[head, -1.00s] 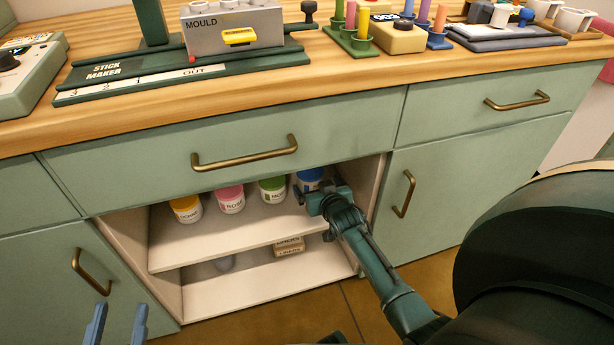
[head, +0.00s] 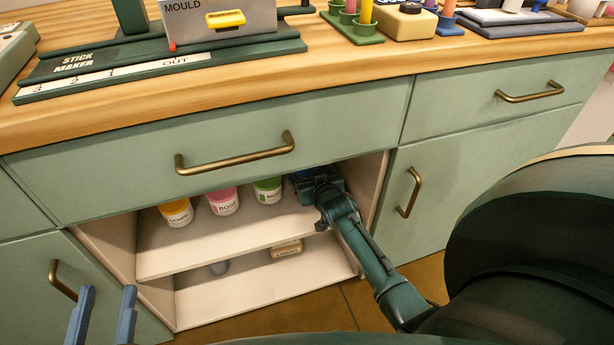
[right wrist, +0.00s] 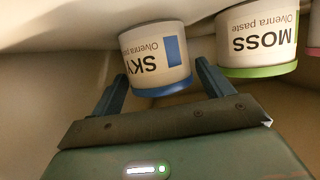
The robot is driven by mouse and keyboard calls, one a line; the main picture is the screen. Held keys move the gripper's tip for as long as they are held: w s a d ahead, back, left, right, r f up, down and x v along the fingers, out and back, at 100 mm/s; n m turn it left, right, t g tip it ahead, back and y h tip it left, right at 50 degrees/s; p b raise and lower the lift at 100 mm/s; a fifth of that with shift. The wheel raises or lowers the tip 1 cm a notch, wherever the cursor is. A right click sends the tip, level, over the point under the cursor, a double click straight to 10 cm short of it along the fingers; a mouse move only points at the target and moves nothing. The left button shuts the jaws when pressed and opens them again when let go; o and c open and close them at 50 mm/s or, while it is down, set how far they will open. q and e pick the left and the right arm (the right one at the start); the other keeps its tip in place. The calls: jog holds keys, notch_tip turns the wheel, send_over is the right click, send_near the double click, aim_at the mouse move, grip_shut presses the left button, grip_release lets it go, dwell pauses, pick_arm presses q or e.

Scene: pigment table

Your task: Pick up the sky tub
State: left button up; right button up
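The sky tub (right wrist: 156,60) is white with a blue lid and shows upside down in the right wrist view. My right gripper (right wrist: 160,82) is open, with one finger on each side of the near part of the tub; I cannot tell whether either finger touches it. In the head view my right gripper (head: 312,182) is inside the cabinet at the right end of the upper shelf and hides most or all of the sky tub. My left gripper (head: 102,308) is open and empty at the lower left, in front of the cabinet.
The moss tub (head: 268,190), rose tub (head: 223,201) and yellow-lidded tub (head: 177,213) stand in a row left of my right gripper. The moss tub (right wrist: 258,40) is close beside the sky tub. The cabinet's right wall and the drawer (head: 220,140) above bound the space.

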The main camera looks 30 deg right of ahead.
jog(key=c, duration=0.9)
jog(key=shift+r, duration=0.1)
